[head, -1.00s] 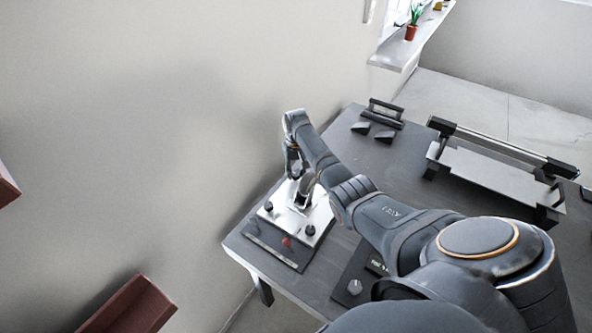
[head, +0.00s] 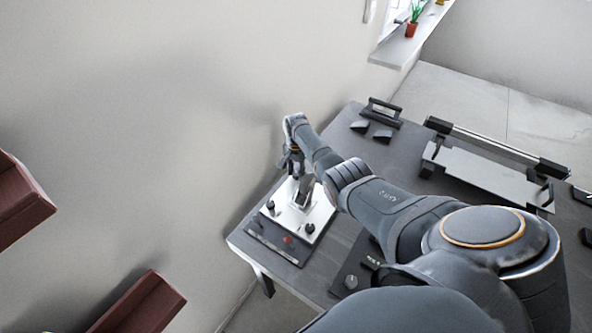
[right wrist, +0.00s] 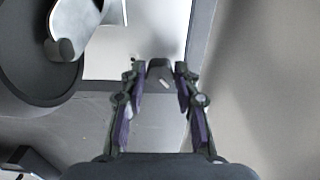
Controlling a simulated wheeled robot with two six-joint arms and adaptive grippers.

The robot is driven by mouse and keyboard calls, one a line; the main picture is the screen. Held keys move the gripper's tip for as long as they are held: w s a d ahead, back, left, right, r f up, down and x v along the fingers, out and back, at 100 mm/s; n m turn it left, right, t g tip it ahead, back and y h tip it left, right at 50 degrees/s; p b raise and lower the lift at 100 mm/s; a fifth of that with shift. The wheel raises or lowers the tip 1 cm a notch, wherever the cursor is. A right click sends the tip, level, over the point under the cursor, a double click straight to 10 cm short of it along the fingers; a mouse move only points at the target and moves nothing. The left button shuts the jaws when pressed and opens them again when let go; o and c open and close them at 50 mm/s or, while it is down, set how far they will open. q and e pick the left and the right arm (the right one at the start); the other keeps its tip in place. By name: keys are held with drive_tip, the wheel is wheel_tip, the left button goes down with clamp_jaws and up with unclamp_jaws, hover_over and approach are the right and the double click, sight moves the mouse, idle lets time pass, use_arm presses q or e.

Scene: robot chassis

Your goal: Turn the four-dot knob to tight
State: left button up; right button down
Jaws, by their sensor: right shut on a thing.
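A pale metal panel (head: 318,214) on a dark base stands at the table's near left corner and carries small dark knobs. My right gripper (head: 301,203) is over the panel's far part, pointing down. In the right wrist view, my right gripper (right wrist: 159,84) has its two fingers on either side of a small dark knob (right wrist: 158,67), shut on it. Two other knobs stand free: a left one (head: 270,205) and a right one (head: 309,229). The dot marks are too small to read, so I cannot tell which knob is held. My left gripper is not in view.
A red button (head: 288,240) sits on the dark base's front. Another dark box with a pale dial (head: 351,282) is to the right, partly behind my arm. A flat tray-like fixture (head: 480,170) and small dark blocks (head: 383,136) lie farther back. A wall borders the left.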

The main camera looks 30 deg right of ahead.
sight(296, 173)
drive_tip(key=shift+r+m, duration=0.1)
drive_tip(key=shift+m, duration=0.7)
drive_tip(key=shift+w, duration=0.1)
drive_tip(key=c, duration=1)
unclamp_jaws()
wheel_tip(296, 173, up, 12)
drive_tip(key=shift+f, duration=0.1)
